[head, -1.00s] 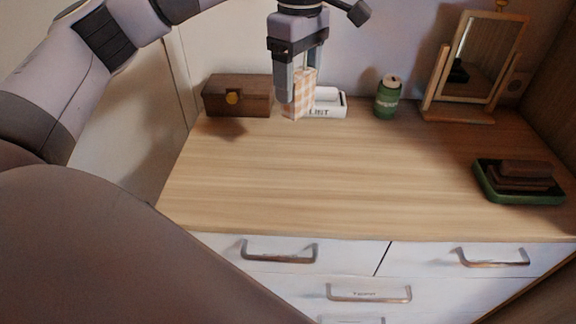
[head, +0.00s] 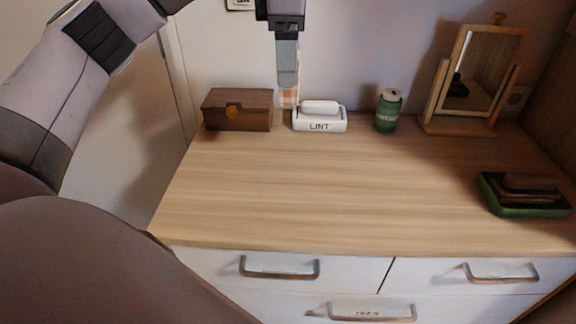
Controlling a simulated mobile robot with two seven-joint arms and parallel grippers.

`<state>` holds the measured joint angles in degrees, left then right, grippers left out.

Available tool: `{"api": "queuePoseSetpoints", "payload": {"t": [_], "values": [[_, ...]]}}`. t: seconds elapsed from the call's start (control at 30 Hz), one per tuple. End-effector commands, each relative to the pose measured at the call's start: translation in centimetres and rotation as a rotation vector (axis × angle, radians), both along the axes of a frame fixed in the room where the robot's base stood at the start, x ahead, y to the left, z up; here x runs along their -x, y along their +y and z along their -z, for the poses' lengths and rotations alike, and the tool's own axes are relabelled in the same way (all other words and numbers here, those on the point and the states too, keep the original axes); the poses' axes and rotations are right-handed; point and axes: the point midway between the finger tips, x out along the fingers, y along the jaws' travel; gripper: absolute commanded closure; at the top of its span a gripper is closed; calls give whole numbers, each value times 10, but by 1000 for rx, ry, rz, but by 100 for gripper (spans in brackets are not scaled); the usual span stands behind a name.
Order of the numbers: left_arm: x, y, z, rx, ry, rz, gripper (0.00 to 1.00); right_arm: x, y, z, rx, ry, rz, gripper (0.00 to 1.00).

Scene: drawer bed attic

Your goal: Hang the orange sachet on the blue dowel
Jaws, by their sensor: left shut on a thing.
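My left gripper (head: 288,80) hangs over the back of the dresser top, fingers pointing down, seen nearly edge-on. It is shut on a sachet in pale orange-and-white check (head: 288,100). Most of the sachet is hidden behind the near finger; only a strip beside it and the lower end show. The sachet hangs just behind and left of the white LINT tray. I see no blue dowel in this view. My right gripper is not in view.
Along the back of the dresser top (head: 310,190) stand a brown box (head: 238,110), a white LINT tray (head: 319,123), a green can (head: 388,112) and a tilting mirror (head: 474,75). A green tray (head: 522,207) with dark brown blocks sits at right. The middle is clear.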

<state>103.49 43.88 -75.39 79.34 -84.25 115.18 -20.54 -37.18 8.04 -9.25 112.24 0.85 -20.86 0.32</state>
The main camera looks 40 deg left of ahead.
Motion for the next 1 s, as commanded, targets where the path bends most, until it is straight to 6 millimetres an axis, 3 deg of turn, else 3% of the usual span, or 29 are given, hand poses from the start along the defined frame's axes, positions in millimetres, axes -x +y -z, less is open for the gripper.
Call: {"api": "queuePoseSetpoints", "payload": {"t": [0.03,0.1,0.5,0.83,1.0], "values": [[0,0,18,0,6,0,65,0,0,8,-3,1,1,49],[0,0,36,1,7,1,65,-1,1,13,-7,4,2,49],[1,1,124,0,4,-1,65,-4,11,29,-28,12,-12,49],[0,1,152,0,1,-1,65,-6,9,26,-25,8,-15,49],[1,1,176,-2,4,-1,65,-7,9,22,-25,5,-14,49]]}}
